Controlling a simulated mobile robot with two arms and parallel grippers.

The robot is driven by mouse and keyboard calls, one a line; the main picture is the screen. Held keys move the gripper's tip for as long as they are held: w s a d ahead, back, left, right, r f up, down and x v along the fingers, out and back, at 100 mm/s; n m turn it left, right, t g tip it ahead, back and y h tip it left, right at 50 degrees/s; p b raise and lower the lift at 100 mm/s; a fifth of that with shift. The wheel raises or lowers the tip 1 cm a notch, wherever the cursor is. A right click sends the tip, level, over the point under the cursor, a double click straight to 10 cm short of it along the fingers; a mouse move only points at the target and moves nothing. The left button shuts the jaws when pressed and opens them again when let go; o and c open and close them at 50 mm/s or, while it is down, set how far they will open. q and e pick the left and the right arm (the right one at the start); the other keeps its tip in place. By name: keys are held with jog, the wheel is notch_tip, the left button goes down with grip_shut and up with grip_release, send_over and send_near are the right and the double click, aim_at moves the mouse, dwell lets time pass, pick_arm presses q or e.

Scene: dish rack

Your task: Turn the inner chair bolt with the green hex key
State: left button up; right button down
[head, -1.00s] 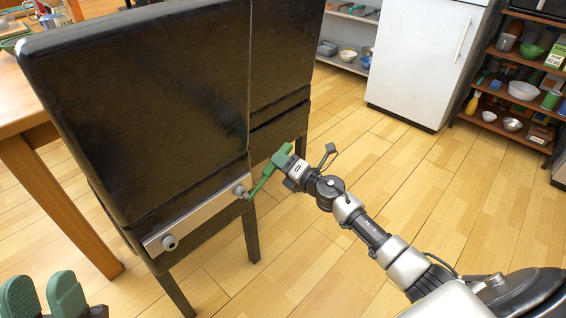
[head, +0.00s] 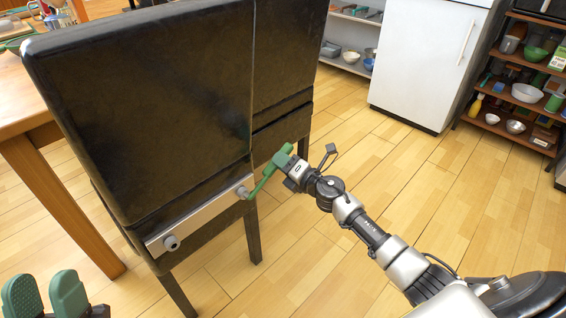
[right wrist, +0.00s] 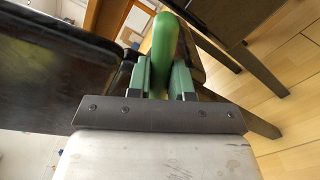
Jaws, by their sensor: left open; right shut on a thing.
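A black chair (head: 150,110) stands on the left with a metal strip (head: 205,214) along its lower edge. The strip carries two bolts: one at its left end (head: 171,243) and one at its right end (head: 242,192), nearer my right arm. My right gripper (head: 284,163) is shut on the green hex key (head: 262,186), whose lower end is at the right bolt. Whether the tip is seated in it I cannot tell. The right wrist view shows the green handle (right wrist: 166,42) between the fingers. My left gripper (head: 46,296) is open and empty at the lower left.
A wooden table (head: 40,140) stands behind the chair on the left. A white fridge (head: 425,60) and shelves with bowls (head: 520,90) are at the back. The wooden floor between is clear.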

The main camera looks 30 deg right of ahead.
jog(key=shift+w+a, duration=0.1)
jog(key=shift+w, duration=0.3)
jog(key=c, duration=0.9)
grip_release()
jog(key=shift+c, duration=0.2)
jog(key=c, duration=0.4)
